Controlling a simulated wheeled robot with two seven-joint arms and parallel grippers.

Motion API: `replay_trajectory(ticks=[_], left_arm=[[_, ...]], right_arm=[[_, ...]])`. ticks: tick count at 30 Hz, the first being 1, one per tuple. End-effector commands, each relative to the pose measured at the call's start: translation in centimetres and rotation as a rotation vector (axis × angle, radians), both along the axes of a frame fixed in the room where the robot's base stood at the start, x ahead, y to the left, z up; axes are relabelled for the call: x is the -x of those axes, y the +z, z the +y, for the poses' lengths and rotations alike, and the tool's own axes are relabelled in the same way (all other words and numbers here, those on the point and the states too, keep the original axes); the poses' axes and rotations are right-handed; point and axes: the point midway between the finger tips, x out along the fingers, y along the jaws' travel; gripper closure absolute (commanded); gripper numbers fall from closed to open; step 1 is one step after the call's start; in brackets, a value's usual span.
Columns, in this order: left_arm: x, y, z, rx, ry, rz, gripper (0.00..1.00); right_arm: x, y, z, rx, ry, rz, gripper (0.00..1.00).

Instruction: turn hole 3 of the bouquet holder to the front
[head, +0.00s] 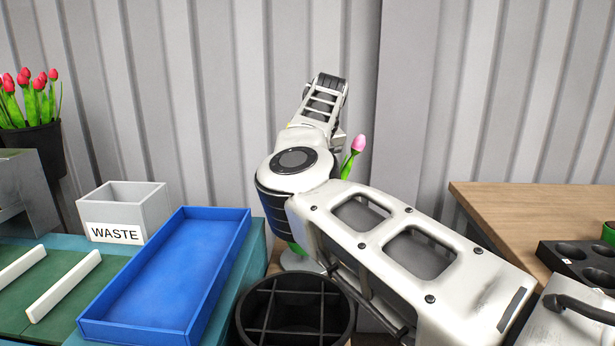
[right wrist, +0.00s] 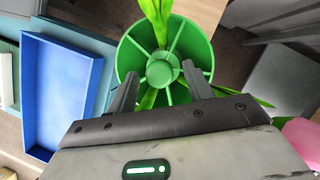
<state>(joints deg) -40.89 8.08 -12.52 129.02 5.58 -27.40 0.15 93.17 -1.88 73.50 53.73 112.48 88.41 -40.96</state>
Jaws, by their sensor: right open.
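The bouquet holder (right wrist: 135,50) is a green round holder with a central hub and several wedge-shaped holes, seen from above in the right wrist view. Green leaves or stems (right wrist: 158,20) lie across its far side, and more green shows at its lower right. My right gripper (right wrist: 161,88) is open, its two dark fingers apart over the near part of the holder. I cannot tell whether they touch it. No hole numbers are readable. In the head view my right arm hides most of the holder; a pink tulip (head: 358,144) shows beside the arm. My left gripper is not in view.
A black divided bucket (head: 241,318) stands at the front middle. A blue tray (head: 160,285) and a grey WASTE box (head: 155,208) are left. A pot of red tulips (head: 38,145) is far left. A wooden table (head: 520,205) with a black holed rack (head: 570,262) is right.

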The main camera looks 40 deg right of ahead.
Motion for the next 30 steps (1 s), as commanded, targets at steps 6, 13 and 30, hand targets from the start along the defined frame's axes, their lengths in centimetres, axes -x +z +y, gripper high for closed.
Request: replay_trajectory(ticks=[6, 13, 30], left_arm=[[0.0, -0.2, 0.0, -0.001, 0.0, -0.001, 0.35], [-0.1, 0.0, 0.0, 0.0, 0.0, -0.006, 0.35], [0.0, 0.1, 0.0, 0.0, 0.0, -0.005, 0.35]], right_arm=[[1.9, 5.0, 0.3, 0.002, 0.0, -0.006, 0.49], [4.0, 9.9, 0.6, 0.002, 0.001, -0.004, 0.49], [5.3, 13.0, 0.8, 0.002, 0.001, 0.001, 0.49]])
